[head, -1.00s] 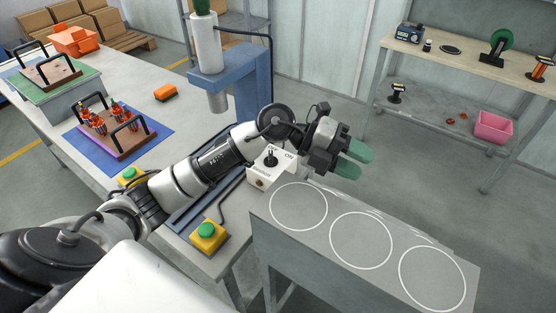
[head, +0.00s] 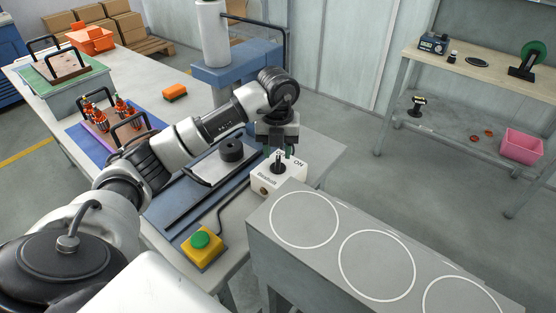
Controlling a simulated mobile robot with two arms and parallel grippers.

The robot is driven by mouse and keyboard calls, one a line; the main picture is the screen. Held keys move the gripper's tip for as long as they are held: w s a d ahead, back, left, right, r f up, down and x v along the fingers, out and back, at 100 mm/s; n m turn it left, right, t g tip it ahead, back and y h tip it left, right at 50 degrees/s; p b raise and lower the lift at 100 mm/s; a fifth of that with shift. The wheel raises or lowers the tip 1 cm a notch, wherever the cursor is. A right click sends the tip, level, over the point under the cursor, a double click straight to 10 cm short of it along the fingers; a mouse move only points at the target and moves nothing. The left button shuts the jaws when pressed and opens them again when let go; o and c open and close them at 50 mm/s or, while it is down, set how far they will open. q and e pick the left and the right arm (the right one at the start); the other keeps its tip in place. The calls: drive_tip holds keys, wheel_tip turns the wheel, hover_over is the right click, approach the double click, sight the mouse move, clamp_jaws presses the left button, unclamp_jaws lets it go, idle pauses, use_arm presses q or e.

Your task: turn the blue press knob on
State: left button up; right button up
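The blue press (head: 238,72) stands at the back of the table, with a white cylinder on top. Its white switch box (head: 292,178) sits at the table's right end and bears a black knob (head: 278,166) and an "ON" label. My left gripper (head: 279,154) points down right above the knob, its green fingers apart on either side of the knob's top. I cannot tell whether they touch it. My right gripper is not in view.
A yellow box with a green button (head: 202,244) sits at the table's front. A black cylinder (head: 231,150) stands on a plate left of the knob. A grey stand (head: 262,228) with white circles adjoins at front right. An orange block (head: 175,92) lies on the table.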

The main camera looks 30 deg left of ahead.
sight(278, 161)
use_arm(q)
drive_tip(key=shift+f, duration=1.95)
clamp_jaws()
